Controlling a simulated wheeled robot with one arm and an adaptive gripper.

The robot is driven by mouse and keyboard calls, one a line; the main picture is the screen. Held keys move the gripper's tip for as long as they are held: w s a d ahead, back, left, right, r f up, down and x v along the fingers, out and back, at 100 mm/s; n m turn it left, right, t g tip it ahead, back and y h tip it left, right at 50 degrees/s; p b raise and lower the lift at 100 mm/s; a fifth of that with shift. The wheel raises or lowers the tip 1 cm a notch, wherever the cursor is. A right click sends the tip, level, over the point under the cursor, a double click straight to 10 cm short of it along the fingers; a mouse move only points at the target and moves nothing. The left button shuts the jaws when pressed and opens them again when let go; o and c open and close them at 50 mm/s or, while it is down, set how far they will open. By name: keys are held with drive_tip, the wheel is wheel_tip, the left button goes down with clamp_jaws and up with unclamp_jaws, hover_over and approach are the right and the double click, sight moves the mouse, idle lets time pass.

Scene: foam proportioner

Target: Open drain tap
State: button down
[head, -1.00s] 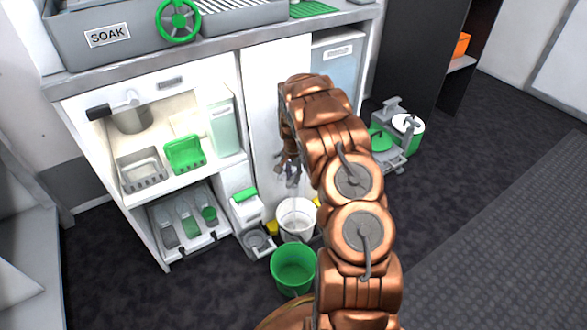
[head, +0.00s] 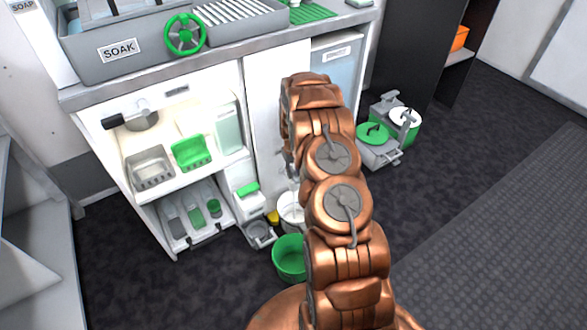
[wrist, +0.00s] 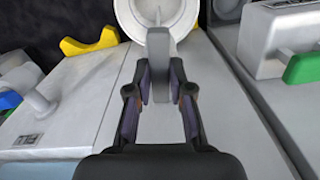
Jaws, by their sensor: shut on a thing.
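My gripper (wrist: 160,75) shows in the wrist view with its two fingers closed on a grey upright lever (wrist: 160,50), which looks like the tap's handle. The lever stands in front of a round white container (wrist: 160,12). Where the lever joins its body is hidden. In the head view my copper arm covers most of the gripper, and the tap itself cannot be made out there. A white bucket (head: 290,208) stands low beside the arm, partly hidden by it.
A green bucket (head: 288,262) stands on the floor by the arm. The counter holds a grey SOAK basin (head: 80,48) with a green wheel (head: 186,34). A grey unit with a green lid (head: 372,134) stands at right. Dark floor is open further right.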

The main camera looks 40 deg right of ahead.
sight(294, 173)
drive_tip(key=shift+n+p, duration=0.35)
drive_tip(key=shift+n, duration=0.65)
drive_tip(key=c, duration=1)
unclamp_jaws()
drive_tip(key=shift+c, duration=0.2)
drive_tip(key=shift+r, duration=0.15)
wheel_tip(294, 173, up, 12)
